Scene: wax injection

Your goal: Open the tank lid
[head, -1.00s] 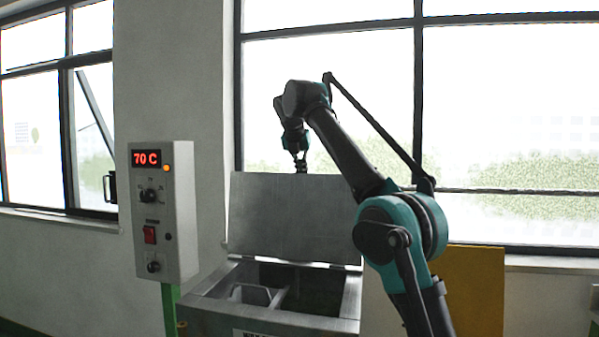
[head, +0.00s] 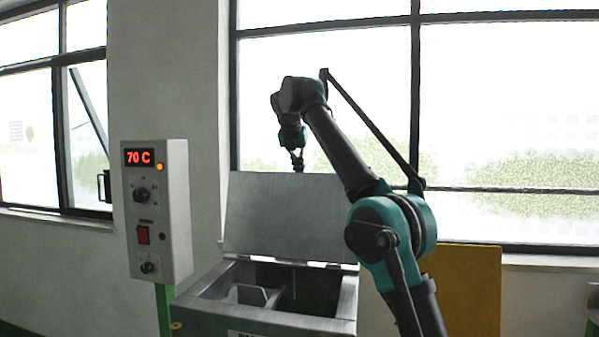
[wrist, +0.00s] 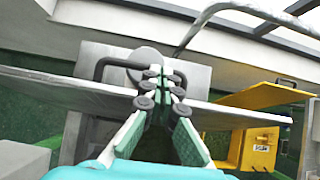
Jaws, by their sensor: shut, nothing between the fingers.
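The tank (head: 268,322) is a grey metal box, low in the middle of the head view, with its top open and its inside showing. Its metal lid (head: 285,215) stands raised and steeply tilted at the back of the opening. My gripper (head: 298,165) is at the lid's top edge, partly hidden behind it; I cannot tell in this view whether they touch. In the wrist view my gripper (wrist: 163,86) is shut with nothing between the fingers. The lid's edge (wrist: 55,85) crosses behind the fingers there, and a black handle (wrist: 112,64) shows beside the fingertips.
A control box (head: 158,210) reading 70 C stands on a green post left of the tank. A yellow panel (head: 465,290) stands to the right, and a yellow object (wrist: 255,110) shows right in the wrist view. A window (head: 330,100) and wall are behind.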

